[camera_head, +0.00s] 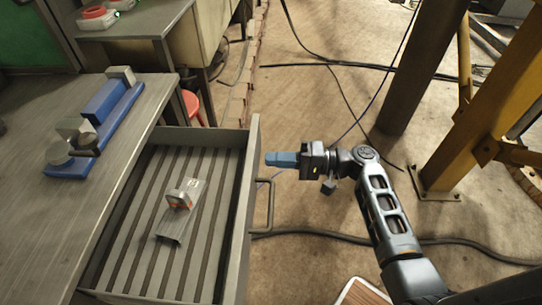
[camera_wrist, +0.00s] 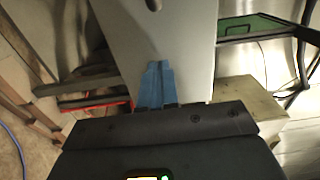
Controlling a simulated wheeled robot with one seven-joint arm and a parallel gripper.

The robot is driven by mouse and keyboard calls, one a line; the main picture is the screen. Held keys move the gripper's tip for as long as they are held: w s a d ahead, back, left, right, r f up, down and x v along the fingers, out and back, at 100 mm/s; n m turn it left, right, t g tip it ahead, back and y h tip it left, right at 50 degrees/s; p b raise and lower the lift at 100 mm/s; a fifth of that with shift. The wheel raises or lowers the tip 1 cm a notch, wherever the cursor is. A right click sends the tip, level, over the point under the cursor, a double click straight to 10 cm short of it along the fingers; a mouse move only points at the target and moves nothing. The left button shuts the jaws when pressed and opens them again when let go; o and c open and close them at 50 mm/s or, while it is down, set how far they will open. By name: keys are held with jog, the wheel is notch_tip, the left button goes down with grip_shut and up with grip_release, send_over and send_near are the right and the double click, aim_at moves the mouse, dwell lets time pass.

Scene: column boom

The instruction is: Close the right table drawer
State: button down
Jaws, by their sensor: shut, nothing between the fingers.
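The table drawer (camera_head: 137,190) is pulled out from the grey table (camera_head: 75,215) in the head view. Its front panel (camera_head: 240,215) faces right and carries a bar handle (camera_head: 270,208). My gripper (camera_head: 268,158) is shut and empty, its blue fingers pointing left at the panel's outer side near its far end, beyond the handle. In the wrist view the shut blue fingers (camera_wrist: 157,68) stand before a pale grey panel (camera_wrist: 195,45), which looks like the drawer front. I cannot tell whether they touch it.
A metal channel piece (camera_head: 173,222) and an orange-and-grey object (camera_head: 180,198) lie in the drawer. A blue vise-like tool (camera_head: 95,132) stands on the table. A dark column and a yellow post (camera_head: 470,130) rise at the right. Cables cross the floor.

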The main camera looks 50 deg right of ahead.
aim_at(176, 165)
jog(key=shift+w+a, duration=0.45)
jog(key=shift+w, duration=0.15)
jog(key=shift+w+a, duration=0.1)
jog(key=b+x, duration=0.6)
jog(key=x, duration=1.7)
jog(key=shift+w+a+f, duration=0.1)
jog(key=shift+w+a, duration=0.25)
jog(key=shift+w, duration=0.15)
jog(key=shift+a, duration=0.1)
